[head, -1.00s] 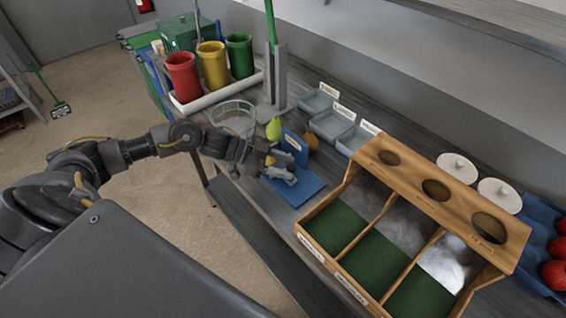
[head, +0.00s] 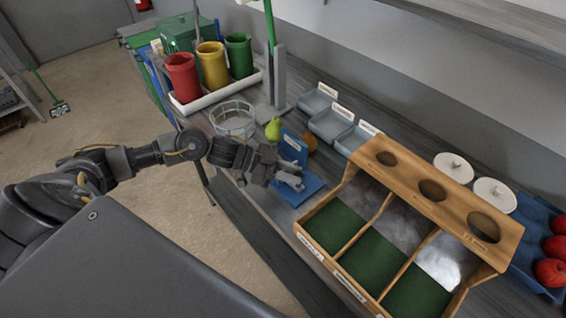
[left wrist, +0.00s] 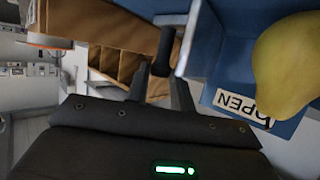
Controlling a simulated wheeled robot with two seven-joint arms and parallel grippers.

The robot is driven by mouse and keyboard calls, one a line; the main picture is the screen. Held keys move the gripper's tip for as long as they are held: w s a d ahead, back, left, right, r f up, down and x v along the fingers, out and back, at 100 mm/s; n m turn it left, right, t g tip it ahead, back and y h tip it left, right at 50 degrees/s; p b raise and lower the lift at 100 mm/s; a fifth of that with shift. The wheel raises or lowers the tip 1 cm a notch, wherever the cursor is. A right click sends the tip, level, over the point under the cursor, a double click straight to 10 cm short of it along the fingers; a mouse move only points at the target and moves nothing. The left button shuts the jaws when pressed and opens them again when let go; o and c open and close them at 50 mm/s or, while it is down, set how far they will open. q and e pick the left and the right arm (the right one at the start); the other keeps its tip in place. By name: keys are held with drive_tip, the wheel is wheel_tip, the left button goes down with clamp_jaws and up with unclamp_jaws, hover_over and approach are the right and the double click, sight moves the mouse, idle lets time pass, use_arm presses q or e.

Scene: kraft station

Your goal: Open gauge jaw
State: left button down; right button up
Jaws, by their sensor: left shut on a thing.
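The gauge is blue, with a flat base (head: 309,188) and an upright plate (head: 293,147) bearing a white label. A grey jaw piece (head: 290,180) sits over the base. My left gripper (head: 274,176) is at the near side of the gauge. In the left wrist view its fingers (left wrist: 163,82) are shut on a dark handle (left wrist: 165,48), beside a grey bar (left wrist: 187,38). A blue gauge panel (left wrist: 222,75) there carries an "OPEN" label (left wrist: 240,106). The fingertips are partly hidden in the head view. My right gripper is out of view.
A yellow-green pear (head: 273,129) stands close behind the gauge; it shows large in the left wrist view (left wrist: 290,65). A wire basket (head: 233,119) is to the left. A wooden sorting box (head: 373,245) stands to the right, and grey bins (head: 331,124) behind.

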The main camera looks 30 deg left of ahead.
use_arm(q)
drive_tip(key=shift+s+d, duration=0.2)
drive_tip(key=shift+d, duration=0.4)
drive_tip(key=c, duration=1.2)
unclamp_jaws()
drive_tip(key=shift+a, duration=0.1)
drive_tip(key=shift+c, duration=0.2)
drive_tip(key=shift+s+a, duration=0.15)
drive_tip(key=shift+a, duration=0.2)
drive_tip(key=b+v, duration=0.3)
drive_tip(key=v, duration=0.7)
drive_tip(key=shift+r, duration=0.2)
